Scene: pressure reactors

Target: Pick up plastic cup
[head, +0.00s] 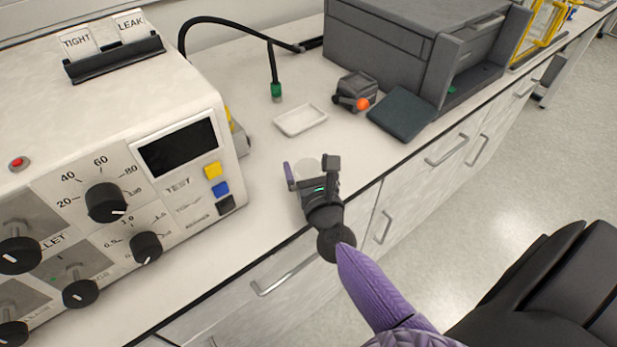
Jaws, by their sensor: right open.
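My right gripper (311,170) reaches in from the lower right over the front of the white bench. Its two fingers are spread apart. My left gripper is out of view.
A white instrument (120,115) with knobs and a screen stands on the left. Behind the gripper are a white tray (301,121), a dark device with an orange ball (357,92), and a grey machine (405,45). Drawers line the bench front.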

